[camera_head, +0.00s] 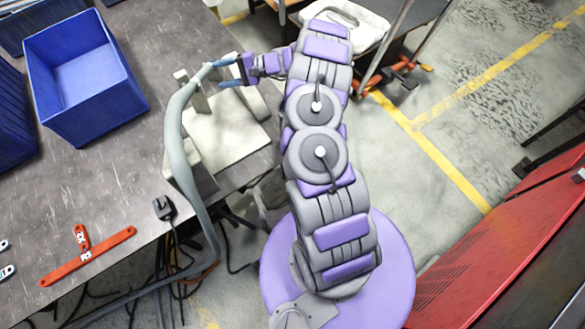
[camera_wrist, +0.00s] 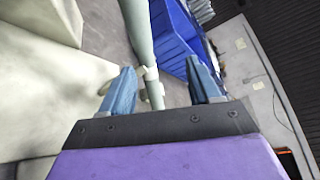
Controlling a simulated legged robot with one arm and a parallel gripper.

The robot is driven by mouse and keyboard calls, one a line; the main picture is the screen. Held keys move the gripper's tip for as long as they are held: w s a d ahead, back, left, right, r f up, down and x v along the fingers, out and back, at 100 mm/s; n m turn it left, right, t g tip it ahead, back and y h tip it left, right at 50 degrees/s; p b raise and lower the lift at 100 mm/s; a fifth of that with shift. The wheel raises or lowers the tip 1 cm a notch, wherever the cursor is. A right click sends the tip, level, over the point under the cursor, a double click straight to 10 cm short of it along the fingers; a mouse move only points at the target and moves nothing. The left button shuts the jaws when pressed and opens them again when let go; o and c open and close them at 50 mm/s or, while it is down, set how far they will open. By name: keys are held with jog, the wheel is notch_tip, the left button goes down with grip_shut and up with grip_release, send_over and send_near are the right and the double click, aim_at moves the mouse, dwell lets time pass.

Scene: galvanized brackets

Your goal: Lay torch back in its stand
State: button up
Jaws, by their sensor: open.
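The grey-green torch (camera_head: 206,71) lies across the top of the pale stand (camera_head: 226,143), near its upright post, with its hose curving down the left side. My gripper (camera_head: 229,72) is open at the torch's right end, with its blue fingers pointing left. In the wrist view, the torch (camera_wrist: 138,28) shows between the spread fingers of my gripper (camera_wrist: 161,75), with a gap on both sides. The stand's pale blocks (camera_wrist: 40,85) fill the left of that view. I cannot tell exactly how the torch touches the stand.
A blue bin (camera_head: 85,85) stands on the grey table (camera_head: 110,190), left of the stand, and also shows in the wrist view (camera_wrist: 178,45). A red-orange square tool (camera_head: 88,257) and a small black object (camera_head: 163,207) lie near the front. The hose hangs over the table's edge.

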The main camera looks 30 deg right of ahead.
jog(key=s+a+r+n+g, duration=0.75)
jog(key=s+a+r, duration=0.65)
jog(key=a+r, duration=0.25)
jog(key=s+a+r+n+g+h, duration=0.15)
jog(key=s+h, duration=0.25)
jog(key=s, duration=0.7)
jog(key=s+d+r+n+g+h, duration=0.1)
jog(key=s+r+n+g+h, duration=0.2)
jog(key=s, duration=0.8)
jog(key=s+d+t+h, duration=0.2)
jog(key=s+d+h, duration=0.4)
jog(key=s+d, duration=0.3)
jog(key=s, duration=0.4)
jog(key=shift+s+d+f+m+h, duration=0.25)
jog(key=shift+s+d+m+h, duration=0.1)
jog(key=shift+s+m+h, duration=0.05)
